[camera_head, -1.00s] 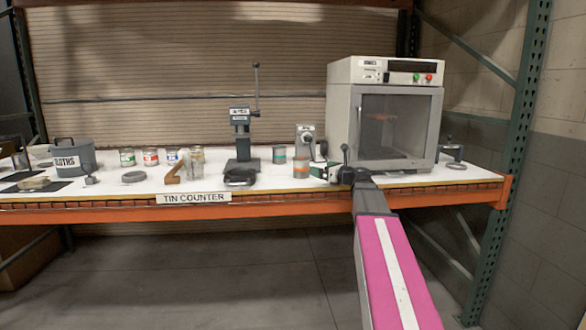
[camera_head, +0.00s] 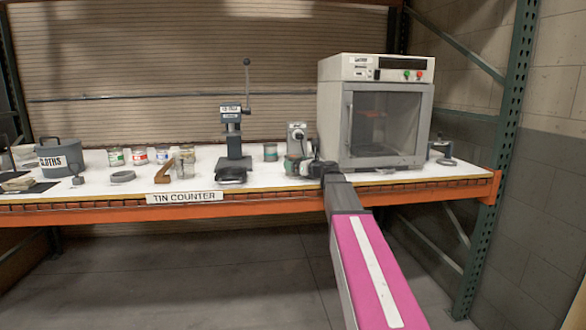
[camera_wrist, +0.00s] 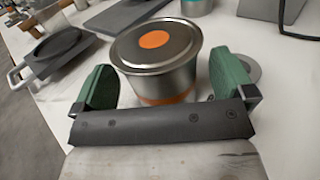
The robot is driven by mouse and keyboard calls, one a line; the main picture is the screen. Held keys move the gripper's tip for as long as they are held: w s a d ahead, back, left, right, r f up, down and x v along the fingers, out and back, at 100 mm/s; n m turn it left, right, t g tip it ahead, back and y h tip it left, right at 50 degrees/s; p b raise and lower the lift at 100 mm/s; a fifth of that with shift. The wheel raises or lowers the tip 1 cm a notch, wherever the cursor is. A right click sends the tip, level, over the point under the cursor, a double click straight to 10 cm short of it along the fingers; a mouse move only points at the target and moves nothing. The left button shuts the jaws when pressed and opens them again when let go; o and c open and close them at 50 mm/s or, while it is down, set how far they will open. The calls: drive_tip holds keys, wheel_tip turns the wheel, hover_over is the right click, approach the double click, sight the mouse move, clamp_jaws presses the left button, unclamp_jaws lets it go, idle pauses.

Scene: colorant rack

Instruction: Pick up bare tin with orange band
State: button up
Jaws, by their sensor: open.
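The bare tin with the orange band (camera_wrist: 157,70) stands upright in the wrist view, with an orange dot on its lid and an orange band near its base. My gripper (camera_wrist: 165,95) is open, with one green finger on each side of the tin. A gap shows between the tin and each finger. In the head view my gripper (camera_head: 305,166) is at the counter's front, left of the oven, and largely hides the tin.
A teal-banded tin (camera_head: 270,152) stands behind, with a lever press (camera_head: 233,140) to its left. A small grey device (camera_head: 297,135) stands behind my gripper. The oven (camera_head: 375,115) is close on the right. Several labelled tins stand further left on the white counter.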

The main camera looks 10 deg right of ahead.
drive_tip(key=shift+w+a, duration=0.35)
drive_tip(key=shift+w, duration=0.25)
drive_tip(key=shift+c, duration=0.3)
drive_tip(key=c, duration=1.4)
drive_tip(key=shift+o, duration=0.2)
drive_tip(key=shift+r, duration=0.2)
